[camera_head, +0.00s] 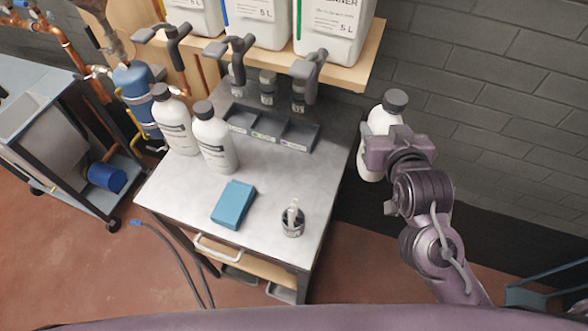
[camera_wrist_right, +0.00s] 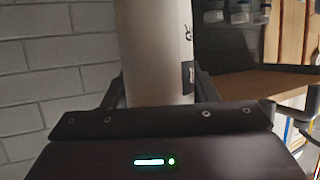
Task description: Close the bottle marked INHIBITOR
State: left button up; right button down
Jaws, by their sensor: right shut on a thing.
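My right gripper (camera_head: 383,143) is shut on a white bottle (camera_head: 383,120) to the right of the steel-topped table. The held bottle has a dark grey cap on top (camera_head: 396,99) and looks close to upright. In the right wrist view, its pale body (camera_wrist_right: 155,50) stands between the fingers, with only an edge of dark lettering showing. Two more white bottles with dark caps, a left one (camera_head: 176,125) and a right one (camera_head: 215,142), stand on the table. I cannot read which bottle is marked INHIBITOR, nor how tightly any cap sits. My left gripper is out of view.
The table (camera_head: 170,192) holds a teal box (camera_head: 233,203), a small dark cup (camera_head: 292,226) with a pale item in it, and a grey divided tray (camera_head: 270,132). Taps hang below a wooden shelf (camera_head: 345,75) with large canisters. The table's right side is clear.

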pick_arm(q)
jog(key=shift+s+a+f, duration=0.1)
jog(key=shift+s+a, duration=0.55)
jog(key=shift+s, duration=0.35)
pick_arm(e)
jog(key=shift+s+a+r, duration=0.1)
jog(key=shift+a, duration=0.05)
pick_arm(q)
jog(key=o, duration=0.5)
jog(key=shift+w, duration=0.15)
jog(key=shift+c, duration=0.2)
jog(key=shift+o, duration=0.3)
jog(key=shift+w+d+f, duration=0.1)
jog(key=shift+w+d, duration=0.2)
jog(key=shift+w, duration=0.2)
pick_arm(e)
jog(key=shift+n+y, duration=0.4)
jog(key=shift+s+r+y, duration=0.1)
jog(key=shift+y, duration=0.2)
pick_arm(q)
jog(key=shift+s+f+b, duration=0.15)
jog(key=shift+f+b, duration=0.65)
jog(key=shift+b, duration=0.15)
pick_arm(e)
jog(key=s+a+f+n+g+y, duration=0.4)
jog(key=s+n+y, duration=0.4)
jog(key=s, duration=0.3)
jog(key=shift+a+f, duration=0.55)
jog(key=shift+a, duration=0.6)
